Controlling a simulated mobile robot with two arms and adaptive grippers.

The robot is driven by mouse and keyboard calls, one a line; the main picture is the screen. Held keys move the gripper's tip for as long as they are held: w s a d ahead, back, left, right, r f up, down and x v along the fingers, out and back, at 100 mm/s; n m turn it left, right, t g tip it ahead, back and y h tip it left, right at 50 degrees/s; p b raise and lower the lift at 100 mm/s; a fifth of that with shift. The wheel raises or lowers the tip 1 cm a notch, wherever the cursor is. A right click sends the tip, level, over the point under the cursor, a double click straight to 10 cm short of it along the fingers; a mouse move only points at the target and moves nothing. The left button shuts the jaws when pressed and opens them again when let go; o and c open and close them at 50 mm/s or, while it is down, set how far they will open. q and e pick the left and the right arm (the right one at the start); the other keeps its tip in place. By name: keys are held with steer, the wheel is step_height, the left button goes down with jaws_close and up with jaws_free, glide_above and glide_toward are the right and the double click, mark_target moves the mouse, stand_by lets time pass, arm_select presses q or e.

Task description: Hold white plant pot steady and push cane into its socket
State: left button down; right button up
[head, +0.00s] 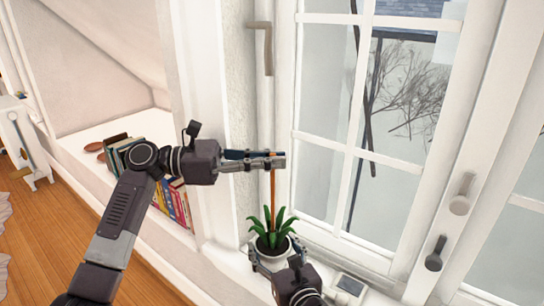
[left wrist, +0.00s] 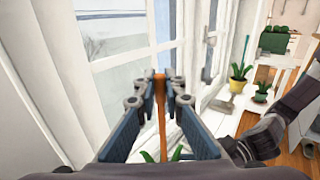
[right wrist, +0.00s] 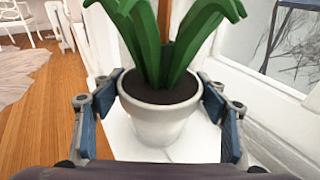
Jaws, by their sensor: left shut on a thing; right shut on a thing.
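The white plant pot (head: 270,262) stands on the window sill with a green spiky plant (head: 265,226) in dark soil. It fills the middle of the right wrist view (right wrist: 160,125). My right gripper (head: 275,258) is shut on the pot, one finger at each side. The orange-brown cane (head: 273,188) stands about upright above the plant. My left gripper (head: 275,161) is shut on the cane near its top; the left wrist view shows the cane (left wrist: 162,120) between the fingers. The cane's lower end and the socket are hidden by leaves.
The window (head: 330,120) is close to the right, with handles (head: 435,254) on its frame. A small white device (head: 348,286) lies on the sill right of the pot. Books (head: 172,203) stand at the left. The left wrist view shows another potted plant (left wrist: 238,77).

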arm_select(q)
steer(key=shift+f, duration=0.85)
steer(key=c, duration=2)
jaws_free()
steer(key=shift+o, duration=0.2)
steer(key=a, duration=1.2)
steer(key=shift+s, duration=0.35)
